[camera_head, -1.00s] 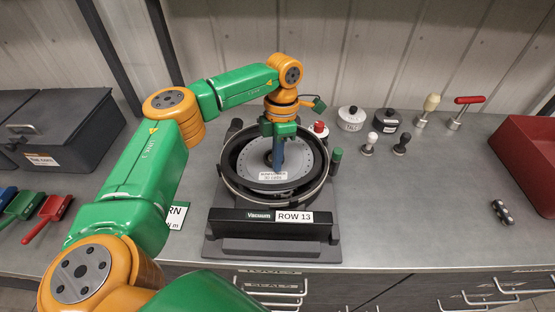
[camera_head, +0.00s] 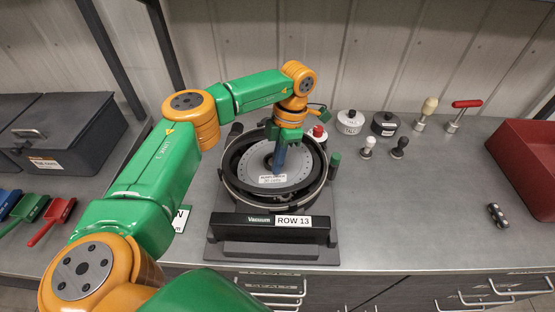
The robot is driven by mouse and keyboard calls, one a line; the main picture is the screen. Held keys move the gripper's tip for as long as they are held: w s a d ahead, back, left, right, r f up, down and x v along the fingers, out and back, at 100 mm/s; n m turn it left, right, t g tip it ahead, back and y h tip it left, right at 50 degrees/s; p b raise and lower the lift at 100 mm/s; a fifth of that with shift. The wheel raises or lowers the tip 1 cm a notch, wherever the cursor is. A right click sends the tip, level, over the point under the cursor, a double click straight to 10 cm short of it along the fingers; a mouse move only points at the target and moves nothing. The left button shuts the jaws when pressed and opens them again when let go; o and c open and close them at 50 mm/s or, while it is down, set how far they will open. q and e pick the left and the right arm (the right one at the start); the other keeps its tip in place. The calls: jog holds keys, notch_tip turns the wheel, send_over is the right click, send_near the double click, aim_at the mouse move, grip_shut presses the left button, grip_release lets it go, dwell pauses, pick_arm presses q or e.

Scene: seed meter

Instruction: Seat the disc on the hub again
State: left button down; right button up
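The grey seed disc (camera_head: 298,170) with a paper label lies inside the round black seed meter housing (camera_head: 229,180). The housing stands on a dark base with a "Vacuum ROW 13" front plate (camera_head: 270,227). My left gripper (camera_head: 279,160) points down over the middle of the disc, at a dark blue upright piece there. The fingers are small and partly hidden, so I cannot tell whether they are open or shut. The hub under the disc is hidden, and I cannot tell whether the disc sits flat on it. My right gripper is not in view.
Behind the meter stand white (camera_head: 350,121) and dark (camera_head: 385,123) round canisters, small knobbed tools and a red-handled tool (camera_head: 462,113). A red bin (camera_head: 522,150) is at right. A grey box (camera_head: 70,135) and coloured scoops (camera_head: 50,218) are at left. The bench right of the meter is mostly clear.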

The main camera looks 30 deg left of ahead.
pick_arm(q)
jog(key=shift+y, duration=0.3)
jog(key=shift+s+a+f, duration=0.1)
jog(key=shift+f, duration=0.2)
jog(key=shift+f, duration=0.2)
dwell(0.9)
jog(key=c, duration=1.1)
grip_release()
jog(key=shift+s, duration=0.1)
jog(key=shift+s+d+r, duration=0.1)
jog(key=shift+d+r, duration=0.05)
jog(key=shift+d, duration=0.1)
jog(key=shift+a, duration=0.1)
